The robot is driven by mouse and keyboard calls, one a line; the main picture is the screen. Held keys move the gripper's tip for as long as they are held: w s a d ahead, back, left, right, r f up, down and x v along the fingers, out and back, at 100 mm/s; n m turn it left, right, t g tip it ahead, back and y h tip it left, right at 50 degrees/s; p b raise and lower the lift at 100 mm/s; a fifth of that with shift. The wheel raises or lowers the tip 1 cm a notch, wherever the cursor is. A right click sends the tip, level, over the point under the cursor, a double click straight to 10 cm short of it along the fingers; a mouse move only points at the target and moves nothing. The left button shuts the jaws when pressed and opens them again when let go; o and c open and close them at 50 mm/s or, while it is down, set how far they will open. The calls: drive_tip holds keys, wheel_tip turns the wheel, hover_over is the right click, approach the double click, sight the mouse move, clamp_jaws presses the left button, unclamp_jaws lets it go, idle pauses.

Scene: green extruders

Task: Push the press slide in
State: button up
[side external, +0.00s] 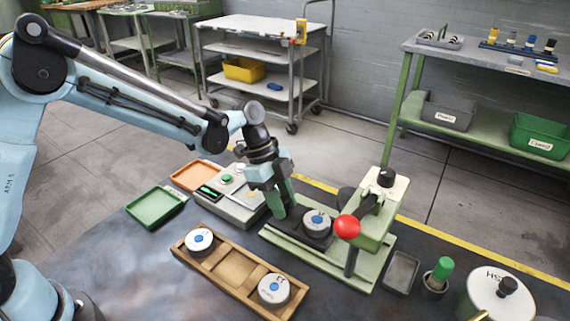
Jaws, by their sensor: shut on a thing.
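The pale green press (372,238) stands on the dark bench, with a lever ending in a red ball knob (347,227). Its slide (318,241) is a dark carrier on the green base rails, sitting left of the press column. A grey round weight with a blue centre (317,220) rests on the slide. My gripper (279,220) points down at the left end of the slide and is shut on it there. The exact grip point is hidden by the fingers.
A wooden tray (239,266) with two round weights lies in front. A scale (238,207), a green tray (156,208) and an orange tray (199,175) are to the left. A grey dish (401,271), a green-topped item (438,275) and a white lidded pot (499,297) stand at right.

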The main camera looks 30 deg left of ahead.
sight(323, 222)
drive_tip(key=shift+f, duration=0.15)
drive_tip(key=shift+d, duration=4.65)
drive_tip(key=o, duration=0.6)
drive_tip(key=shift+d, duration=0.1)
drive_tip(key=shift+c, duration=0.2)
drive_tip(key=shift+o, duration=0.7)
drive_tip(key=shift+r, duration=2.35)
drive_tip(key=a+r, duration=0.4)
drive_tip(key=a, duration=0.3)
